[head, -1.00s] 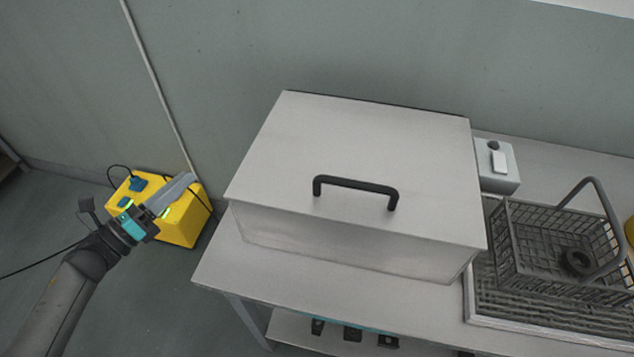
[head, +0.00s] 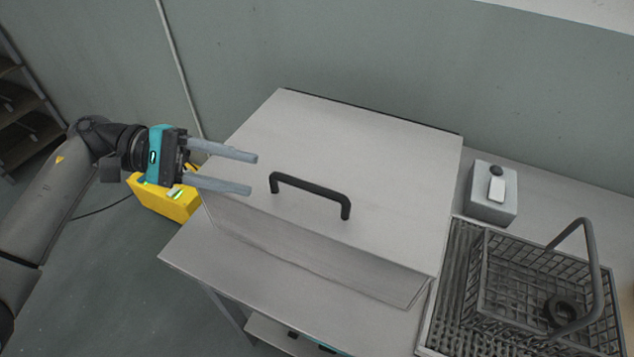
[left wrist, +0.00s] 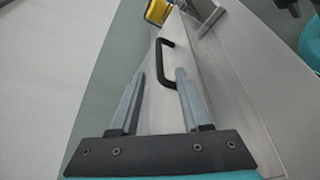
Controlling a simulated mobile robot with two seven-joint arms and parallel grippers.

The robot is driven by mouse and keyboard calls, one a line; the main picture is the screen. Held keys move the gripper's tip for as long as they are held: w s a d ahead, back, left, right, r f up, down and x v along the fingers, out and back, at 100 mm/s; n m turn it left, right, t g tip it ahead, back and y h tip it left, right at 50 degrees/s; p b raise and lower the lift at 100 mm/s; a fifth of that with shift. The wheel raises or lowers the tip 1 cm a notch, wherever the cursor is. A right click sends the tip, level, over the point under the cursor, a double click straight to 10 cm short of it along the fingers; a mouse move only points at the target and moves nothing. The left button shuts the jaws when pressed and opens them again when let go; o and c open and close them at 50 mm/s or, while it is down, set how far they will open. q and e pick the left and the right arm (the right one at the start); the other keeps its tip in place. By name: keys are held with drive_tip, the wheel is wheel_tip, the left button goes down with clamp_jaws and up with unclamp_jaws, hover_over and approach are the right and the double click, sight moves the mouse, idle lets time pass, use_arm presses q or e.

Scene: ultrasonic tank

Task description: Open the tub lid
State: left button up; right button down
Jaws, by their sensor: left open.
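The tub (head: 300,244) is a pale grey box on the table, with its flat lid (head: 350,140) shut. A black bar handle (head: 310,191) stands on the lid near its front edge. My left gripper (head: 254,173) is open and empty, over the left part of the lid, with its fingers pointing right towards the handle. In the left wrist view the handle (left wrist: 163,60) shows ahead, beyond the gap between the open fingertips (left wrist: 159,76), and apart from them.
A wire basket (head: 500,277) with a raised handle and a dark ring inside stands on a ribbed tray (head: 447,270) at right. A small grey box (head: 478,205) sits behind it. A yellow case (head: 165,199) lies low at left. The table's front left corner (head: 190,255) is bare.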

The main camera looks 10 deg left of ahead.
sight(301, 186)
use_arm(q)
drive_tip(key=p+x, duration=0.1)
drive_tip(key=x, duration=1)
drive_tip(key=shift+d+p, duration=0.25)
drive_tip(key=shift+p, duration=0.1)
use_arm(e)
drive_tip(key=shift+w+d+r, duration=0.1)
drive_tip(key=shift+d+r, duration=0.55)
drive_tip(key=shift+r, duration=0.35)
use_arm(q)
drive_tip(key=shift+c, duration=0.4)
clamp_jaws()
use_arm(e)
drive_tip(key=shift+a, duration=0.1)
